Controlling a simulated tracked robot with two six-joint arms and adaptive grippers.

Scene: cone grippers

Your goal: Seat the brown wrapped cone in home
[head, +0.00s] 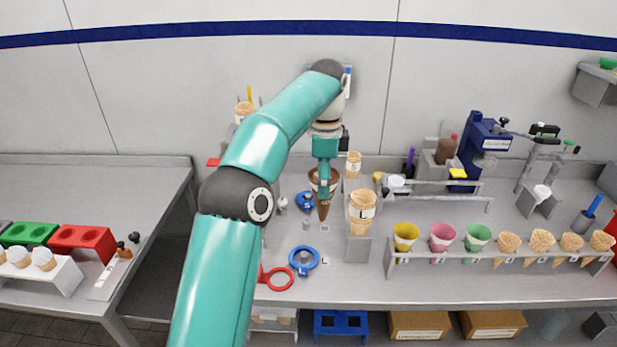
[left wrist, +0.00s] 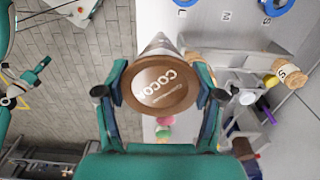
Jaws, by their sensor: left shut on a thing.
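The brown wrapped cone (head: 323,210) hangs point down from my left gripper (head: 323,186) above the middle of the counter. In the left wrist view, its round brown top with white lettering (left wrist: 160,84) sits between the two fingers of my left gripper (left wrist: 158,100), which is shut on it. The tip seems clear of the counter, though its exact height is hard to judge. A metal rack (head: 500,260) at the right holds yellow, pink, green and several tan cones. I cannot tell which place is home. My right gripper is not in view.
A stack of tan cones (head: 361,205) marked L stands on a metal block just right of the held cone. A metal rail (head: 440,197) stands behind the cone rack.

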